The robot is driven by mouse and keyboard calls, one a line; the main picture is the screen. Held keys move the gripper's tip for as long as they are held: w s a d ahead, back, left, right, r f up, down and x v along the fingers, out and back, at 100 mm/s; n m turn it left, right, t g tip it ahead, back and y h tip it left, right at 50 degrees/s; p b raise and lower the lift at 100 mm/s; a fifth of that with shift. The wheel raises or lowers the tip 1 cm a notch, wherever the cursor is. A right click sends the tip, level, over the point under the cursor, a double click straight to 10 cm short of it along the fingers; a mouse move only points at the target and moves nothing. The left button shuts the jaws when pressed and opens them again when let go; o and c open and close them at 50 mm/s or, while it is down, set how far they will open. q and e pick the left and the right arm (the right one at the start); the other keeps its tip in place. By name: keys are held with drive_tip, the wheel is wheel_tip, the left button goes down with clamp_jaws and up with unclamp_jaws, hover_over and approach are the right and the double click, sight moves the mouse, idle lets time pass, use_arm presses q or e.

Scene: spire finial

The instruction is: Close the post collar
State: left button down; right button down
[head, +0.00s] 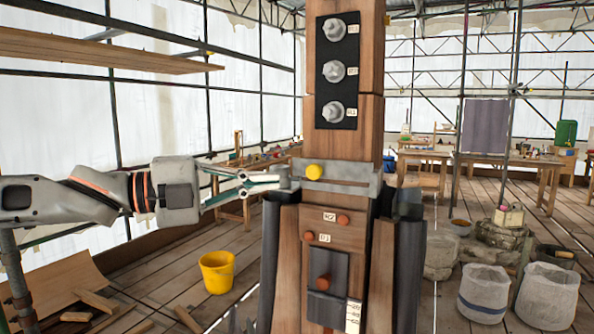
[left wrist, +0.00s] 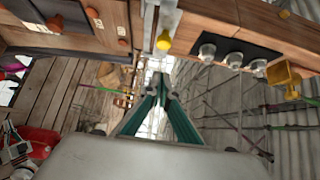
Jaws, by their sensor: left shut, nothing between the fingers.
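The post collar (head: 345,187) is a grey metal band across the wooden post (head: 357,110), with a yellow knob (head: 315,171) on its front. Its left end juts past the post's left edge. I cannot tell whether its hinge or latch is fully shut; its back is hidden. My left gripper (head: 283,178) comes in from the left, shut and empty, its tips at or very near the collar's left end. In the left wrist view the shut fingers (left wrist: 158,88) point toward the post, with the collar (left wrist: 170,18) and yellow knob (left wrist: 163,42) above. My right gripper is not in view.
A black plate (head: 337,70) with several metal knobs is above the collar. Dark panels (head: 283,260) flank the lower post. A yellow bucket (head: 216,271) stands on the plank floor at left. Sacks (head: 484,293) and stone blocks (head: 440,255) stand at right. Scaffold poles surround the place.

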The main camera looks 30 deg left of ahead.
sight(306, 173)
use_arm(q)
drive_tip(key=shift+w+d+p, duration=0.1)
drive_tip(key=shift+w+d, duration=0.3)
drive_tip(key=shift+w, duration=0.9)
drive_tip(key=shift+w+d+p, duration=0.1)
drive_tip(key=shift+w+d, duration=0.25)
drive_tip(key=shift+w, duration=0.9)
drive_tip(key=shift+w+d+p, duration=0.1)
drive_tip(key=shift+w+d, duration=0.3)
drive_tip(key=shift+w, duration=0.9)
drive_tip(key=shift+w+a+f+b, duration=0.15)
drive_tip(key=shift+w+a+b, duration=0.25)
drive_tip(key=shift+w+b, duration=0.35)
drive_tip(key=shift+a+r, duration=0.2)
drive_tip(key=shift+r, duration=0.15)
